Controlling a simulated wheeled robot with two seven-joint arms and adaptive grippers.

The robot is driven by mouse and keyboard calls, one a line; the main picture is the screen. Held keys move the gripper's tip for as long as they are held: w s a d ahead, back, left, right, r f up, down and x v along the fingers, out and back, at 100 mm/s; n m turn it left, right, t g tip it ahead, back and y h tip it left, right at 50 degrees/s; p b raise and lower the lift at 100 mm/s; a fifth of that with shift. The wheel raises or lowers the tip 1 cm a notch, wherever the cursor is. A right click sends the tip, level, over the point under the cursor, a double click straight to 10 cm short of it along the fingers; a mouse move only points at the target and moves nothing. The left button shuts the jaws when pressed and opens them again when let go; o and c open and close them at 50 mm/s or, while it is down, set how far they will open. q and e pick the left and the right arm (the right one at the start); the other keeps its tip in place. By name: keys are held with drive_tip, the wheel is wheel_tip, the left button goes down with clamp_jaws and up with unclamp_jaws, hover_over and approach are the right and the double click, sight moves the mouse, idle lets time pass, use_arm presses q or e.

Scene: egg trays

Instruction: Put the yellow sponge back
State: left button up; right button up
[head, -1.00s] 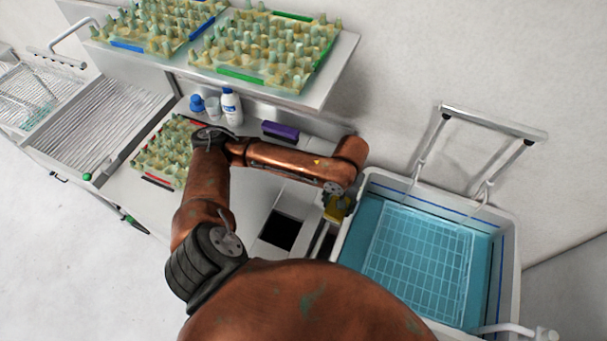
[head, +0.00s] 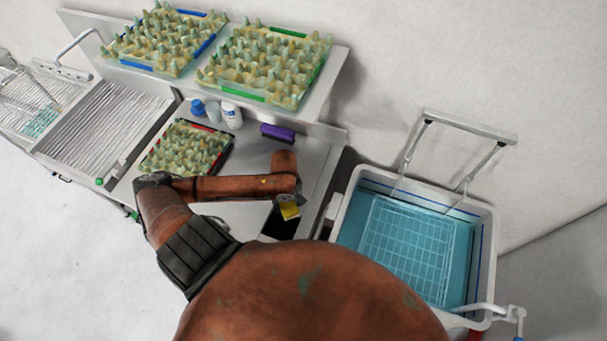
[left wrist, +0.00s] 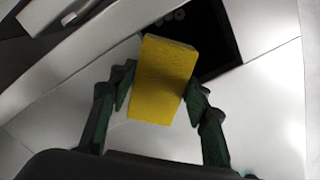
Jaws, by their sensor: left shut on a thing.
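The yellow sponge (left wrist: 163,80) is a flat block held between the two fingers of my left gripper (left wrist: 157,92) in the left wrist view. It tilts slightly, and its far end overlaps the edge of a dark square opening (left wrist: 208,30) in the worktop. In the head view the sponge (head: 290,211) shows at the end of my left arm, over the worktop near the dark opening (head: 279,226). My left gripper is mostly hidden there by the arm. My right gripper is not in view.
A purple block (head: 278,132), bottles (head: 231,116) and a red-marked egg tray (head: 187,148) are on the worktop (head: 240,150). More egg trays (head: 262,66) sit on the raised shelf. A blue water basin (head: 345,215) with a wire rack (head: 408,240) stands at right.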

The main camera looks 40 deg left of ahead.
use_arm(q)
drive_tip(key=p, duration=0.1)
hover_over(304, 179)
drive_tip(key=s, duration=0.2)
drive_tip(key=shift+w+d, duration=0.2)
drive_tip(key=shift+w, duration=0.05)
drive_tip(key=shift+w+a, duration=0.2)
drive_tip(key=shift+w, duration=0.4)
drive_tip(key=shift+w+a+f+p, duration=0.1)
drive_tip(key=shift+w+p, duration=0.15)
drive_tip(key=shift+p, duration=0.1)
drive_tip(key=shift+f, duration=1.65)
drive_tip(key=shift+f+p, duration=0.1)
drive_tip(key=shift+p, duration=0.2)
drive_tip(key=o, duration=0.9)
drive_tip(key=shift+o, duration=1.2)
